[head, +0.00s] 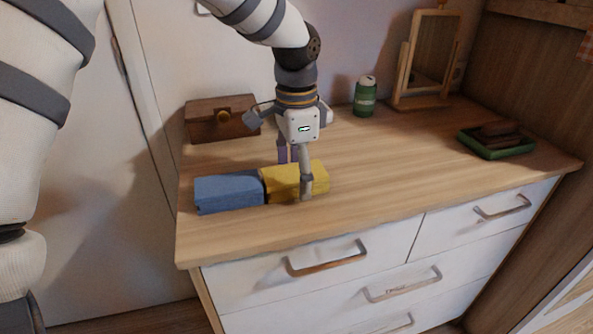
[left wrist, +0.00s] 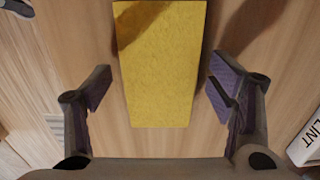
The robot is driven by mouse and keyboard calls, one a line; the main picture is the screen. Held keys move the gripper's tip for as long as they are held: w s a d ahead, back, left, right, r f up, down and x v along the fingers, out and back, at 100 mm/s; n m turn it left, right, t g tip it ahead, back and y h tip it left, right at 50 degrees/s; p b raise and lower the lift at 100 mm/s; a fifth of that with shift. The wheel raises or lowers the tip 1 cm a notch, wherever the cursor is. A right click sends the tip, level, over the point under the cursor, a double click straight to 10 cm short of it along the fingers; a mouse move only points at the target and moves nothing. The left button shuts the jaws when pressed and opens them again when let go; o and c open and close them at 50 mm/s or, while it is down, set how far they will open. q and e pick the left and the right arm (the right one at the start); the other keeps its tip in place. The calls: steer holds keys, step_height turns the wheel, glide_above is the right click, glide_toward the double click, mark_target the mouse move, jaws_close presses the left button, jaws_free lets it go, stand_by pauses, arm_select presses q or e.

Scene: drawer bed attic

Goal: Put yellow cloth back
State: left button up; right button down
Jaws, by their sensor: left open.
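The yellow cloth (head: 280,184) is a folded block on top of the wooden dresser, right beside the blue cloth (head: 229,192). In the left wrist view the yellow cloth (left wrist: 160,70) lies between the two spread fingers, with wood showing on both sides of it. My left gripper (head: 295,174) points down over the yellow cloth, one finger in front of it and one behind; it also shows in the left wrist view (left wrist: 165,88). It is open and holds nothing. Part of the yellow cloth is hidden behind the front finger. My right gripper is not in view.
A brown wooden box (head: 216,119), a green can (head: 365,97), a standing mirror (head: 427,62) and a green tray (head: 496,142) with brown items stand on the dresser top (head: 420,172). The dresser's white drawers (head: 335,275) are shut. The middle right of the top is clear.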

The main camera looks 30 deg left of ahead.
mark_target(296, 172)
arm_select(q)
step_height(296, 172, up, 12)
stand_by(0.3)
